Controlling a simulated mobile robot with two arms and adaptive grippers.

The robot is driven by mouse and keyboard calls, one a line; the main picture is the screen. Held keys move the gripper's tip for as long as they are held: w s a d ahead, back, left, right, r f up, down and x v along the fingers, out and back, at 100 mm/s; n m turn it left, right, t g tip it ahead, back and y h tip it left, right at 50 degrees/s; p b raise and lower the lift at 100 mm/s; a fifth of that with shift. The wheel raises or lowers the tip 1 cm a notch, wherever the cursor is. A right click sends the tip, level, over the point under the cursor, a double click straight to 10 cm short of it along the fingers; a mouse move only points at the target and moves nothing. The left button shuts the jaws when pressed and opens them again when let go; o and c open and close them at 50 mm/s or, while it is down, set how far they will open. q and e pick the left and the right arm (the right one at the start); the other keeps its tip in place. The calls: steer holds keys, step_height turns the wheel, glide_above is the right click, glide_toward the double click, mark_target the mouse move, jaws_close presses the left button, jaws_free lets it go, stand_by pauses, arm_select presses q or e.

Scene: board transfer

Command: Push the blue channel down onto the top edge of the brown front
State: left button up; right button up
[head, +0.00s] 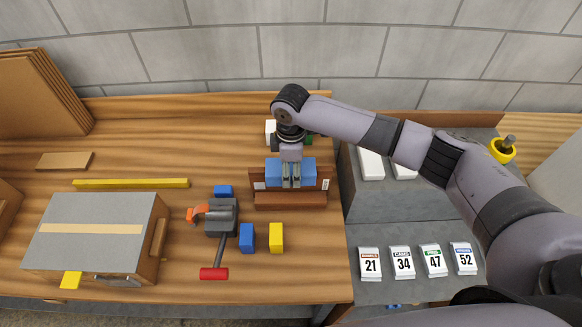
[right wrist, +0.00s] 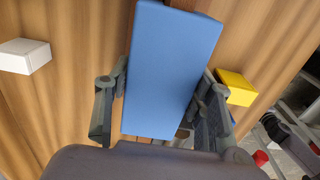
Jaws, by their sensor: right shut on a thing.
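The blue channel (head: 273,172) is at the middle of the workbench, in front of my right gripper's wrist. My right gripper (head: 291,183) points down and is shut on it. In the right wrist view the blue channel (right wrist: 172,65) lies between the two grey fingers (right wrist: 160,115). The brown front (head: 323,173) stands at the channel, showing to its left and right, with white labels near its ends. The gripper and channel hide its middle and top edge, so I cannot tell how far the channel sits on it. My left gripper is out of view.
A brown strip (head: 290,199) lies before the front.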

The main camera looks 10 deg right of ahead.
mark_target(291, 167)
steer(key=o, duration=1)
steer(key=shift+o, duration=0.2)
step_height(291, 167, up, 12)
stand_by(0.4)
